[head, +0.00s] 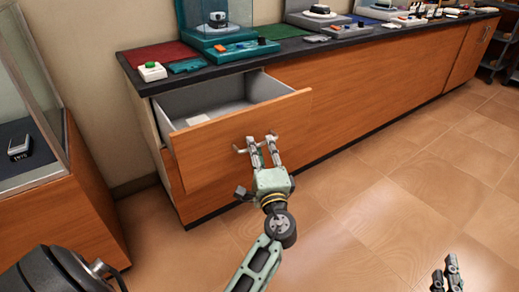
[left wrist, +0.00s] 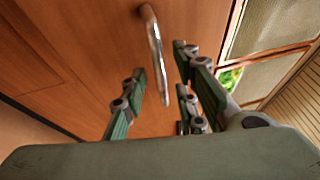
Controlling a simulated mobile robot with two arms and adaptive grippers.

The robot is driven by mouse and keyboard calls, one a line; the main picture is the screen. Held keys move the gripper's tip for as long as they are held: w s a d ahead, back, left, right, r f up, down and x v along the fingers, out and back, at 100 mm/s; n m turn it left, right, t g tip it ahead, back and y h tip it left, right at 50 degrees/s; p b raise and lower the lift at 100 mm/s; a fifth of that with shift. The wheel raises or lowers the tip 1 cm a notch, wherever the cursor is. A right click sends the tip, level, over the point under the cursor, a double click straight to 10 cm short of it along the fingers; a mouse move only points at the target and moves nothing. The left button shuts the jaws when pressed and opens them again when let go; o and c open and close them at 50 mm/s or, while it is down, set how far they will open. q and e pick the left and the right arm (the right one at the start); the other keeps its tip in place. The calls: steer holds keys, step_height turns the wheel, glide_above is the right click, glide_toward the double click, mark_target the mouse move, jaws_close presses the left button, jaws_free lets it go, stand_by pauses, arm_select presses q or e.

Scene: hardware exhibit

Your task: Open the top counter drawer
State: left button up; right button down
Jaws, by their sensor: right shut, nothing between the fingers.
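The top counter drawer (head: 215,140) stands pulled out at the left end of the wooden counter, and its grey inside shows. Its metal bar handle (head: 239,151) is on the front panel and also shows in the left wrist view (left wrist: 154,50). My left gripper (head: 262,142) is at the handle. In the left wrist view its fingers (left wrist: 165,85) are spread, with the bar between them and gaps on both sides. My right gripper (head: 451,270) is low at the bottom right, shut and empty, far from the drawer.
A glass display case (head: 25,120) on a wooden base stands at the left. The tiled floor (head: 400,175) before the counter is clear.

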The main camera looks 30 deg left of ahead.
arm_select(q)
steer(key=v, duration=1.1)
steer(key=shift+s+d, duration=0.15)
steer(key=shift+s, duration=0.1)
